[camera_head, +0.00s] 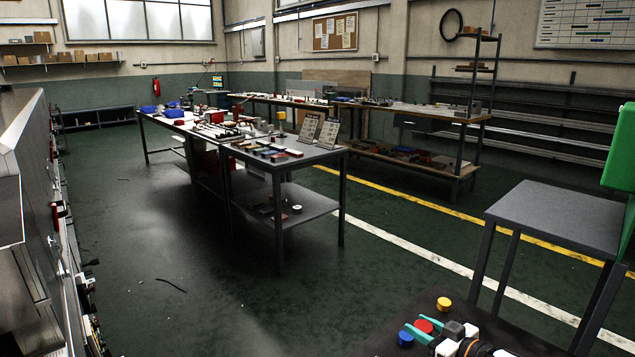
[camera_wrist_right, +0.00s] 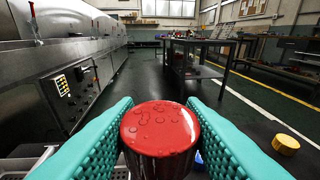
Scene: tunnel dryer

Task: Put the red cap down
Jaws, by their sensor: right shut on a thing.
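My right gripper (camera_head: 420,326) has teal ridged fingers and is shut on the red cap (camera_head: 424,327), at the bottom right of the head view. In the right wrist view the red cap (camera_wrist_right: 160,128) sits between the two fingers, its round top with small drops facing the camera. The blue cap (camera_head: 405,338) is just beside the left finger; only a sliver of blue shows behind the red cap in the wrist view. The yellow cap (camera_head: 443,304) stands on a dark surface (camera_head: 385,346) beyond the gripper. It also shows at the right in the wrist view (camera_wrist_right: 286,144). My left gripper is not in view.
A grey-topped table (camera_head: 560,215) stands at the right. A long machine with a control panel (camera_wrist_right: 68,85) runs along the left. A workbench (camera_head: 300,160) with many items stands farther back. Part of a pale basket (camera_wrist_right: 20,165) shows at the wrist view's lower left.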

